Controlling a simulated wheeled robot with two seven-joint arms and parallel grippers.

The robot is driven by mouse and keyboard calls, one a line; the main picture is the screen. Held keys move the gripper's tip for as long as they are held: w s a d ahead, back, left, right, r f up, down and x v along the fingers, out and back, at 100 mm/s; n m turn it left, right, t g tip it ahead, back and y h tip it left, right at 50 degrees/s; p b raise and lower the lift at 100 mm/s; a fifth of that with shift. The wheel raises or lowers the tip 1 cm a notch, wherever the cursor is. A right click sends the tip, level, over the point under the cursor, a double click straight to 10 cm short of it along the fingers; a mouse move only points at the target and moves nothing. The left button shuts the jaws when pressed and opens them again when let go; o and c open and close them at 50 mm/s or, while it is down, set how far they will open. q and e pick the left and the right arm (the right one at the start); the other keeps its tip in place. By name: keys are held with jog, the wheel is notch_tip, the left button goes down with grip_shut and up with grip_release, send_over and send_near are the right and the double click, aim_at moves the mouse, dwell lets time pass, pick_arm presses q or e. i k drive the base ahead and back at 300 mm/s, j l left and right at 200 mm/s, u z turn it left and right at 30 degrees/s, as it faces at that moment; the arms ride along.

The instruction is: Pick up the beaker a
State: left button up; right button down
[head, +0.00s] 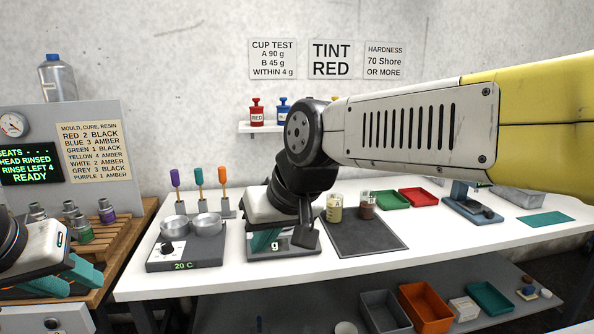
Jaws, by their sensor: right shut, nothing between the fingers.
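Two small labelled containers stand on a dark mat (368,238) on the white table: one with pale yellow contents (334,211) and one dark brown (367,209). Their labels are too small to read, so I cannot tell which is beaker a. My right gripper (265,240) points down with teal fingers, shut and empty, over a scale at the left of the mat. It is apart from both containers, and its arm passes above them. My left gripper (72,277) is at the far left, partly cut off, near the wooden rack; its finger gap is unclear.
A hotplate (185,250) with two metal cups reads 20 C. Tools with purple, teal and orange handles stand behind it. Green (388,200) and red (419,197) trays lie behind the mat. A blue device (470,208) stands to the right. The table's front right is clear.

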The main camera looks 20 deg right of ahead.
aim_at(334, 208)
jog(key=z, duration=0.8)
